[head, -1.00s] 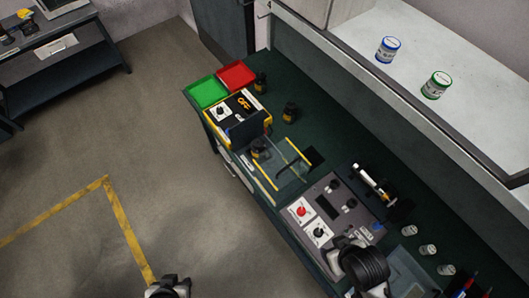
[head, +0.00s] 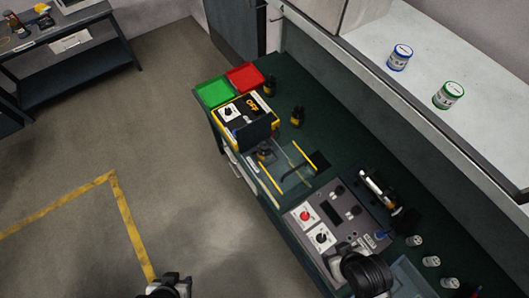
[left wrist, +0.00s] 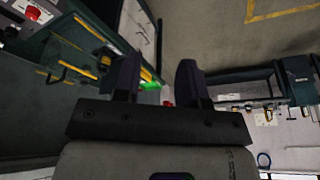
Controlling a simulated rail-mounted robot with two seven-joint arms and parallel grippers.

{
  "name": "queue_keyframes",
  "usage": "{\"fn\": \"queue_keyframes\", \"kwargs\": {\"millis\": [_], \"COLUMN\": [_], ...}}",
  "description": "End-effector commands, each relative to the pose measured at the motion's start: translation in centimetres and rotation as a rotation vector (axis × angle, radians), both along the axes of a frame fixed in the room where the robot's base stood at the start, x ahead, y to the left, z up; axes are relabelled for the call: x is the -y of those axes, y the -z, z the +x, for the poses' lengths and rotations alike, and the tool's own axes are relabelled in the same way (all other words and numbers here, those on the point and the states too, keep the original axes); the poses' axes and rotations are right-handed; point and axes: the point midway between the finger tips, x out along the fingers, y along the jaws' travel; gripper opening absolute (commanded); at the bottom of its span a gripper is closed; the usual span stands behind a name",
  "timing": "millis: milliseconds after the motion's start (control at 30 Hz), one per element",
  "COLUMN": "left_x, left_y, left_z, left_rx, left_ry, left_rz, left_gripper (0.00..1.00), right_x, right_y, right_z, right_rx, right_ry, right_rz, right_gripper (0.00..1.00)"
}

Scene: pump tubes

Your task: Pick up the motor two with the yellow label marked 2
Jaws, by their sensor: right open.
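Several small black-and-yellow motors are on the green bench in the head view. One motor (head: 269,86) stands beside the red tray, one motor (head: 297,116) stands on open bench to its right, and one motor (head: 265,155) sits at the clear-walled fixture, partly hidden. Their labels are too small to read. My left gripper (head: 168,285) is at the bottom edge over the floor, away from the bench. In the left wrist view its two dark fingers (left wrist: 157,78) are apart with nothing between them. My right gripper (head: 343,258) is open near the control panel's front, partly hidden by its arm.
A green tray (head: 214,92) and a red tray (head: 245,76) lie at the bench's far end, by a yellow-edged box (head: 240,109). The control panel (head: 334,214) lies nearer. A shelf (head: 425,70) holding two cans overhangs the bench's right side.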

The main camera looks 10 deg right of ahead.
Motion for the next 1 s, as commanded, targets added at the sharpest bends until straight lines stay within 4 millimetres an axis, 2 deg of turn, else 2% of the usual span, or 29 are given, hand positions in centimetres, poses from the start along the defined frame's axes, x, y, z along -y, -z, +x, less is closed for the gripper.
{"fn": "queue_keyframes", "kwargs": {"millis": [200, 667, 1000], "left_x": [-0.13, 0.12, 0.27], "left_y": [0.01, 0.00, -0.01], "left_z": [0.00, 0.01, 0.01], "left_rx": [0.000, 0.000, 0.000], "left_ry": [0.003, -0.003, -0.006], "left_rz": [0.004, -0.004, -0.009], "left_gripper": [0.39, 0.82, 0.82], "right_x": [0.00, 0.26, 0.29], "right_y": [0.00, 0.01, 0.01], "right_z": [0.01, 0.01, 0.01], "right_rx": [0.000, 0.000, 0.000], "right_ry": [0.000, -0.005, -0.006], "right_rz": [0.000, -0.009, -0.009], "right_gripper": [0.63, 0.63, 0.63]}}
